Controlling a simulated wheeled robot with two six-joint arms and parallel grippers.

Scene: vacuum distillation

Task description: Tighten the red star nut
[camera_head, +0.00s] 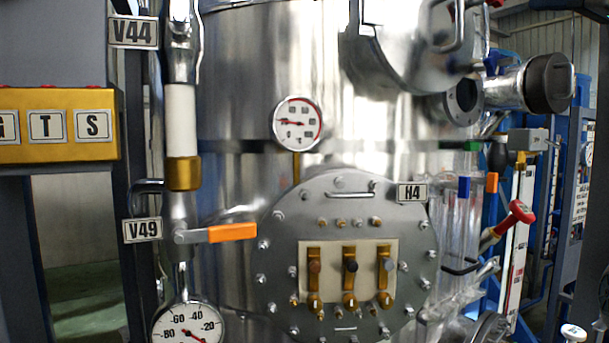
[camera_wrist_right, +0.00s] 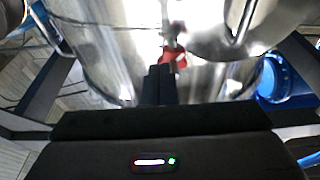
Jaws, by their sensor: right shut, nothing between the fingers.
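The red star nut (camera_wrist_right: 174,56) shows in the right wrist view, high and near the middle, against shiny metal beside a round lid (camera_wrist_right: 225,35). My right gripper (camera_wrist_right: 160,72) is shut, its two dark fingers together with nothing between them. Its fingertips are just below and left of the nut in that picture. I cannot tell whether they touch it. In the head view a small red part (camera_head: 495,3) is cut by the top edge at the right; I cannot tell whether it is the same nut. My left gripper is not in view.
A large steel vessel (camera_head: 235,90) fills the head view, with a gauge (camera_head: 298,123) and a bolted round plate (camera_head: 340,205). An orange-handled valve (camera_head: 232,232) is at the left. A red-handled valve (camera_head: 520,212) and glass tubes are at the right.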

